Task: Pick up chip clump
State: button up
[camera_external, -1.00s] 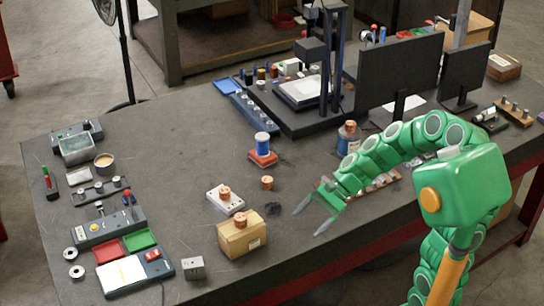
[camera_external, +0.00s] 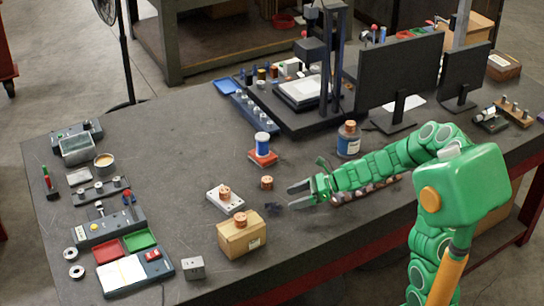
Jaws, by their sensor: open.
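The chip clump (camera_external: 273,207) is a small, dark, tangled bit on the grey workbench. It lies between the cardboard box and my gripper. My green gripper (camera_external: 291,197) is open, with its two grey fingers pointing left, low over the bench. The fingertips are just right of the clump and nothing shows between them. I cannot tell whether a fingertip touches the clump or how high the fingers are.
A cardboard box (camera_external: 242,236) with a copper piece on top stands left of the clump. A loose copper piece (camera_external: 266,182) stands behind it, and a white block (camera_external: 226,200) lies further left. A blue cylinder on a red base (camera_external: 263,150) is further back.

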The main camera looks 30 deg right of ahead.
aim_at(277, 202)
jog(key=shift+f+x, duration=0.15)
jog(key=shift+x, duration=1.6)
jog(key=shift+f+x, duration=0.15)
jog(key=shift+x, duration=1.6)
jog(key=shift+w+d, duration=0.1)
jog(key=shift+d, duration=0.1)
jog(key=c, duration=1.1)
